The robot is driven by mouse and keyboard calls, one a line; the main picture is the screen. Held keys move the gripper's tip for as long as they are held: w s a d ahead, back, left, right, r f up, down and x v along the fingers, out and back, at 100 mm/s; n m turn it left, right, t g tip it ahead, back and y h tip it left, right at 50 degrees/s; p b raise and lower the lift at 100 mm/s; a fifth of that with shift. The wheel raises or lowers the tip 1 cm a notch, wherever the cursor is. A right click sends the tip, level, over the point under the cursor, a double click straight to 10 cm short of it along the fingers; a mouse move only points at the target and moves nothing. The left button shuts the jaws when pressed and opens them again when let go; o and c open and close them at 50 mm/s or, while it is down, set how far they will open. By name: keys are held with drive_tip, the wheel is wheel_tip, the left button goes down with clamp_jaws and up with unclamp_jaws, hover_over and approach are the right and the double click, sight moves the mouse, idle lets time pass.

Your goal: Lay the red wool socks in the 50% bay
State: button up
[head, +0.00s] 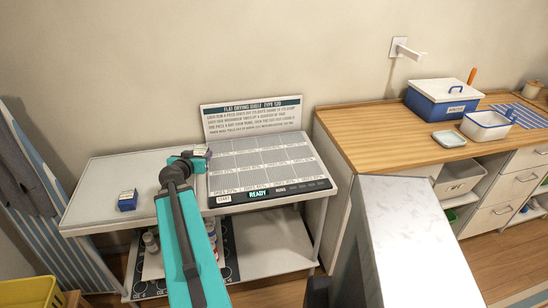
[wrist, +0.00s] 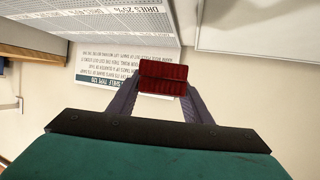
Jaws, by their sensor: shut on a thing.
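The red wool socks (wrist: 163,78) show in the wrist view as a dark red ribbed bundle between my two fingertips. My gripper (head: 199,154) is shut on them. In the head view it is at the left edge of the flat drying shelf (head: 262,161), above its back left part. The socks are mostly hidden there by the gripper. The shelf is a grey gridded panel with several bays. In the wrist view a label reads "DRIES 25%" (wrist: 138,10).
A sign (head: 252,117) stands behind the shelf. A small blue box (head: 127,201) sits on the white top at left. A front strip shows "READY" (head: 258,194). A wooden counter (head: 385,125) at right holds a blue bin (head: 445,101) and smaller tubs.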

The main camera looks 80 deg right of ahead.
drive_tip(key=s+d+f+m+g, duration=0.1)
drive_tip(key=s+m+g, duration=0.1)
drive_tip(key=s, duration=0.8)
drive_tip(key=s+d+f+m+g, duration=0.1)
drive_tip(key=s+f+g, duration=0.1)
drive_tip(key=s, duration=0.8)
drive_tip(key=s+d+f+m+g+y, duration=0.1)
drive_tip(key=s+f+m+g, duration=0.1)
drive_tip(key=s, duration=0.7)
drive_tip(key=shift+s+d+m, duration=0.25)
drive_tip(key=shift+s+m, duration=0.05)
drive_tip(key=shift+s, duration=0.1)
drive_tip(key=shift+w+b, duration=0.15)
drive_tip(key=shift+b, duration=0.15)
